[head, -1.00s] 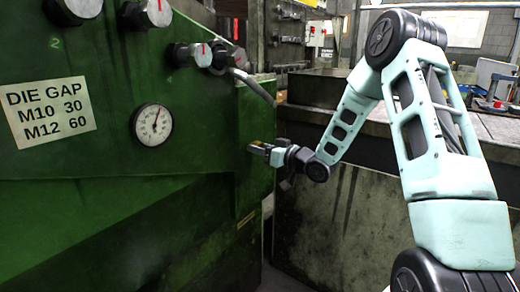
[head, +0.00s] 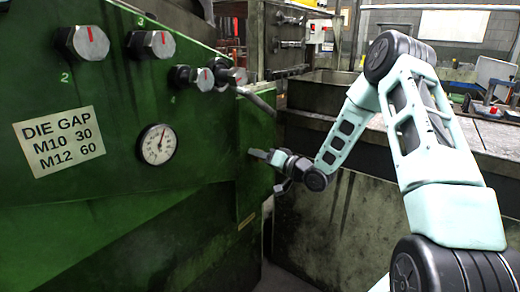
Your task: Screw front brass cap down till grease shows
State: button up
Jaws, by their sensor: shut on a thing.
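My gripper (head: 262,155) reaches in from the right to the right end of the green machine, below a grey pipe. It is small and seen from the side, with its fingers pointing left at the green side face. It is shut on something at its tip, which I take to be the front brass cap. The cap itself cannot be made out behind the fingers. No grease can be made out at this size.
The green machine (head: 120,210) fills the left, with red-marked hex knobs (head: 153,43), a dial gauge (head: 158,144) and a DIE GAP sign (head: 60,142). The grey pipe (head: 257,100) slopes just above my gripper. A stained metal tank (head: 350,220) stands behind my arm.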

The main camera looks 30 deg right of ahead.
jog(key=m+p, duration=0.4)
jog(key=m, duration=0.1)
jog(key=shift+r+m, duration=0.15)
jog(key=shift+m, duration=0.15)
jog(key=shift+m+p, duration=1.05)
jog(key=shift+m, duration=0.75)
jog(key=shift+f, duration=0.2)
jog(key=o, duration=1)
jog(key=b+v, duration=0.1)
jog(key=v, duration=1.6)
jog(key=shift+s, duration=0.25)
jog(key=shift+d, duration=0.1)
